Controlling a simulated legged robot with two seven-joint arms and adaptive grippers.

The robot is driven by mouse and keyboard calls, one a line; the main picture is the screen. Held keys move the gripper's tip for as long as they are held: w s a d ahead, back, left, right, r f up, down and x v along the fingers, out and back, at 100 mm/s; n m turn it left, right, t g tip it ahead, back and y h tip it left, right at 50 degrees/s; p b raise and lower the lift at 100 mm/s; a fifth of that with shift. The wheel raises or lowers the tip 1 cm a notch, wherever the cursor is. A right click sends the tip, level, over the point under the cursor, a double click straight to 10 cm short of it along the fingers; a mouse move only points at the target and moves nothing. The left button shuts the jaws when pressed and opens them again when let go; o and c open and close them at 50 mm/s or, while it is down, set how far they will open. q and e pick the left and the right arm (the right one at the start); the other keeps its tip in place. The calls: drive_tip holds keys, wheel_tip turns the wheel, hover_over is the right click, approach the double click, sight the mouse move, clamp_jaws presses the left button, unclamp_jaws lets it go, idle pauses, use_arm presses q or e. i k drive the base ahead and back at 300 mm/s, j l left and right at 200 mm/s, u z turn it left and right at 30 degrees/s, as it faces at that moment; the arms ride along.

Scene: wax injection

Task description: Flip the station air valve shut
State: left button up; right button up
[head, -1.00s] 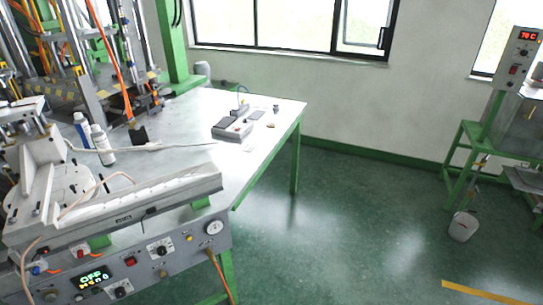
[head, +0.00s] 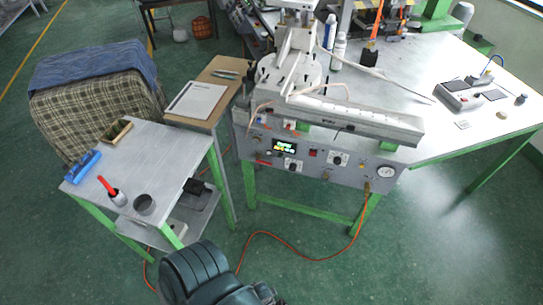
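The wax injection station's grey control panel (head: 315,160) is mid-frame in the head view, below a long sloped metal top. It carries a lit display (head: 285,147), several knobs and switches, and a round pressure gauge (head: 386,171) at its right end. A brass fitting (head: 367,187) at the lower right edge joins an orange air hose (head: 352,236). The air valve's handle is too small to make out, and I cannot tell its position.
A small side table (head: 140,160) at left holds a blue tool, a red-handled tool and a cup. The orange hose runs across the green floor. Open floor (head: 440,255) lies at lower right.

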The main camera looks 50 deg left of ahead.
sight(257, 161)
drive_tip(key=j+u, duration=0.15)
drive_tip(key=u, duration=1.45)
drive_tip(key=i+l, duration=0.05)
drive_tip(key=l, duration=0.05)
